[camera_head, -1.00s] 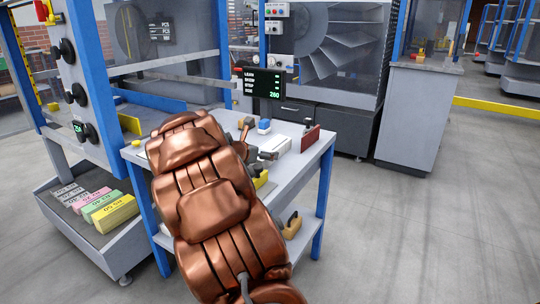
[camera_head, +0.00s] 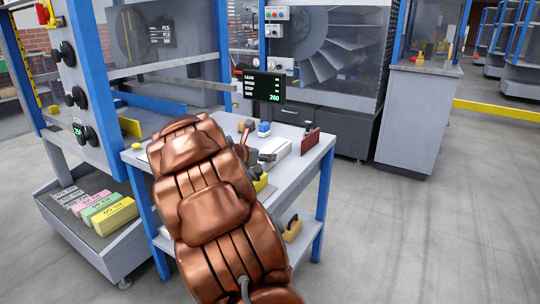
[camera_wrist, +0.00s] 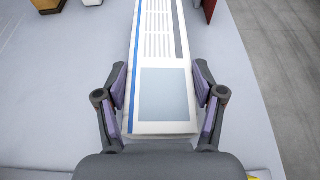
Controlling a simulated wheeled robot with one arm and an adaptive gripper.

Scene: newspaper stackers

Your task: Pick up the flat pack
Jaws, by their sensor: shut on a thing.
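The flat pack (camera_wrist: 162,60) is a long white piece with a blue stripe along its left edge, printed lines and a grey panel at its near end. It lies on the grey workbench (camera_wrist: 75,95), pointing away from me. My gripper (camera_wrist: 160,85) has one finger on each side of the near end, shut on the pack. In the head view the pack (camera_head: 278,149) shows as a pale strip. My copper-coloured arm partly covers the bench there, and my gripper (camera_head: 267,157) is small beside the pack's near end.
A dark red upright plate (camera_head: 309,141) stands right of the pack. A blue-and-white block (camera_head: 264,129) and a display screen (camera_head: 264,86) stand behind. A yellow item (camera_head: 261,182) is near my arm. Wrapped bundles (camera_head: 110,214) lie on a low tray at left. Open floor lies right.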

